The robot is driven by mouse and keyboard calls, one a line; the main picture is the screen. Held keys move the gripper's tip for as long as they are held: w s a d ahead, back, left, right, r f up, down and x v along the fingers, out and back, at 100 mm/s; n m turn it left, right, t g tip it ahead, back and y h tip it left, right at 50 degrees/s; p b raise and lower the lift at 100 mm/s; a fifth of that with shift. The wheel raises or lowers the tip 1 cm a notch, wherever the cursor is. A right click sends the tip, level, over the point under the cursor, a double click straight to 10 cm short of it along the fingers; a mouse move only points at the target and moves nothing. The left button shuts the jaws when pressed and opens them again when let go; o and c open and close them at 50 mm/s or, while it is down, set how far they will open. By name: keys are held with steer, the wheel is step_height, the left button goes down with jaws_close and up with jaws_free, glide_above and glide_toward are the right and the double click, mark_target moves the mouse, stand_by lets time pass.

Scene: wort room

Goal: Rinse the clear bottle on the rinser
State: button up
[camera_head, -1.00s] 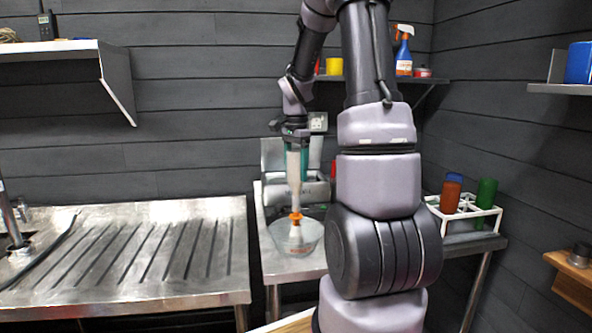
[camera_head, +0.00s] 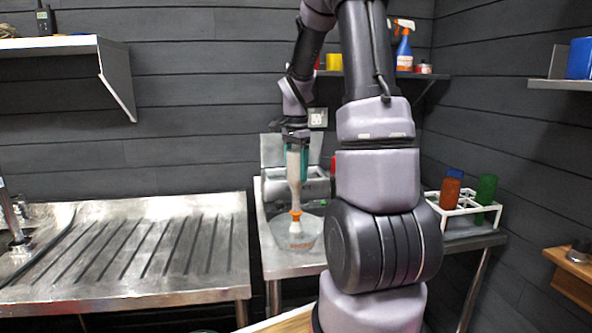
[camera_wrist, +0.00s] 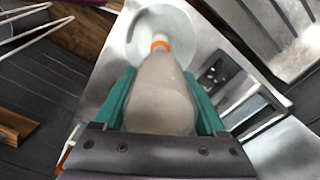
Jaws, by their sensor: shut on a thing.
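The clear bottle (camera_head: 293,165) is upside down and upright in my gripper (camera_head: 295,142), its neck pointing down. In the wrist view the bottle (camera_wrist: 160,100) has its wide body between the green fingers of my gripper (camera_wrist: 161,108), which is shut on it. An orange ring (camera_head: 296,213) sits at the lower end of the neck. I cannot tell whether it belongs to the bottle or the rinser. The rinser, a round clear bowl (camera_head: 313,238) with a pale cone in its middle, stands on the steel counter directly below. The neck meets the cone in the head view.
A grey box-like machine (camera_head: 315,187) stands behind the bottle. A ribbed steel drainboard (camera_head: 130,262) lies left. A white rack (camera_head: 462,222) with a brown bottle (camera_head: 450,192) and a green bottle (camera_head: 486,192) is on the right, past my arm.

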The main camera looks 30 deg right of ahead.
steer(key=shift+f, duration=0.2)
steer(key=shift+f, duration=0.9)
steer(key=shift+r, duration=1.05)
steer(key=shift+f, duration=0.15)
steer(key=shift+f, duration=0.9)
steer(key=shift+r, duration=1.05)
steer(key=shift+f, duration=0.1)
stand_by(0.4)
